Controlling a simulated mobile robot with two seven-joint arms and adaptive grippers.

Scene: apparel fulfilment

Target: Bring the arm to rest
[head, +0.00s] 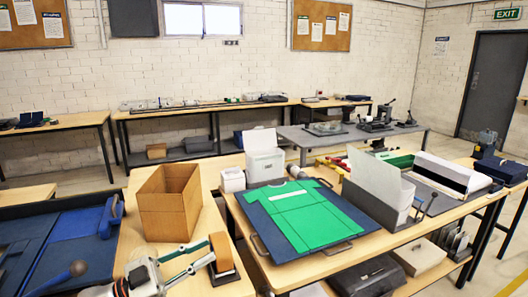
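My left gripper (208,251) shows at the bottom left of the head view, reaching in over the light wooden table. Its two fingers are spread apart. Their tips are close beside an orange-brown block (222,251) on a dark base; I cannot tell whether they touch it. I see nothing held between the fingers. My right gripper is not in view.
An open brown box (170,203) stands behind my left gripper. A blue board (265,228) with a flat green shirt shape (308,215) lies on the table to the right. A dark blue panel (60,240) fills the left.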

